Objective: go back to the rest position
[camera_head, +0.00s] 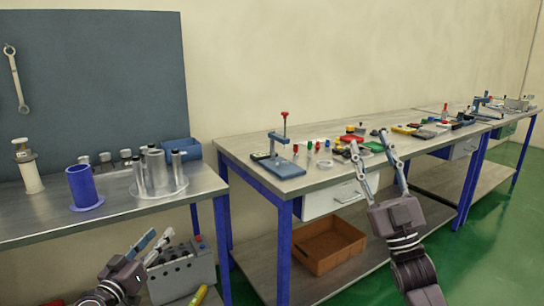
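My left gripper (160,234) is low at the lower left, in front of the left bench's front edge. Its two fingers point up and right, apart, with nothing seen between them. My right gripper (368,141) is raised in front of the long bench on the right. Its two fingers point up and are spread wide, with nothing between them. In this view the fingertips overlap the small parts on the bench top; I cannot tell the exact distance to them.
The left bench (30,228) carries a blue cup (82,186), metal cylinders on a round plate (156,176) and a white cylinder (28,168). A grey box (182,273) stands behind my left gripper. The right bench (232,147) holds a blue press (282,166); a brown crate (328,246) is below.

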